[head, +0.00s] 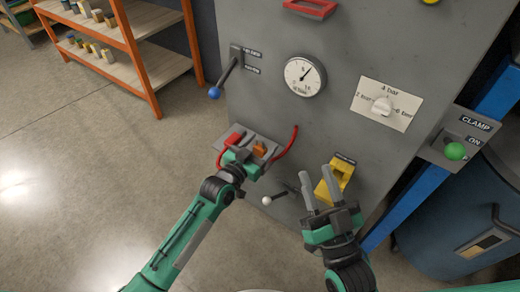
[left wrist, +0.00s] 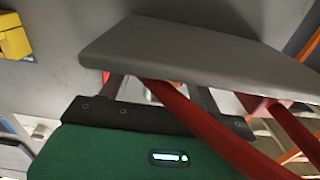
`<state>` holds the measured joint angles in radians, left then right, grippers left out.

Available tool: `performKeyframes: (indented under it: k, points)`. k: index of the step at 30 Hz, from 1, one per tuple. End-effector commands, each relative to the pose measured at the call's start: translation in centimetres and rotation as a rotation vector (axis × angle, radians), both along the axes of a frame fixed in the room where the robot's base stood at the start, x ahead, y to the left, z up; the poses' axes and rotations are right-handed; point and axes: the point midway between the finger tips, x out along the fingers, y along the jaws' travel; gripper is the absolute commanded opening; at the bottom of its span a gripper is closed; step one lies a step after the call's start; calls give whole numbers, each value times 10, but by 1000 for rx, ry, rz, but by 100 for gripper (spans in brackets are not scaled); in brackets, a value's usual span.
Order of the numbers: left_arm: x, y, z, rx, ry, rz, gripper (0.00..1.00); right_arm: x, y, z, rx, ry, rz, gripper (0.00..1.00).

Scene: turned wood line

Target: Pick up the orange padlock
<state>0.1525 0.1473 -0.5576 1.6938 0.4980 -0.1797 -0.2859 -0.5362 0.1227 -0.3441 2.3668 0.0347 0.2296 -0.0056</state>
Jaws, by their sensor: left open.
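The orange padlock (head: 260,149) lies on a small grey shelf (head: 272,146) that juts from the grey machine panel, right of a red block (head: 234,138). My left gripper (head: 243,156) is at the shelf's front edge, just left of and below the padlock. It is open; its fingertips are hard to make out in the head view. In the left wrist view the shelf (left wrist: 200,50) hides the finger ends, and the padlock cannot be made out. My right gripper (head: 315,172) is open and empty, in front of a yellow box (head: 335,178).
Red straps or cables (head: 287,147) hang at both ends of the shelf and cross close to my left gripper in the left wrist view (left wrist: 215,130). A white-knobbed lever (head: 267,200) sticks out below. A blue-knobbed lever (head: 216,92) is above left.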

Motion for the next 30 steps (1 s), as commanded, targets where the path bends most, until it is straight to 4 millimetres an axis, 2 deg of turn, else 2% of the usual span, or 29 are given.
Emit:
performKeyframes:
  k: [4,12,25,30]
  points:
    - [0,0,0,0,0,0,64,0,0,0,0,1,0,36]
    - [0,1,0,0,0,0,13,0,0,0,-1,2,0,36]
    - [0,0,7,-1,1,0,13,2,1,-3,-8,29,4,36]
    - [0,0,23,-3,-2,0,13,-1,9,-28,-35,161,26,36]
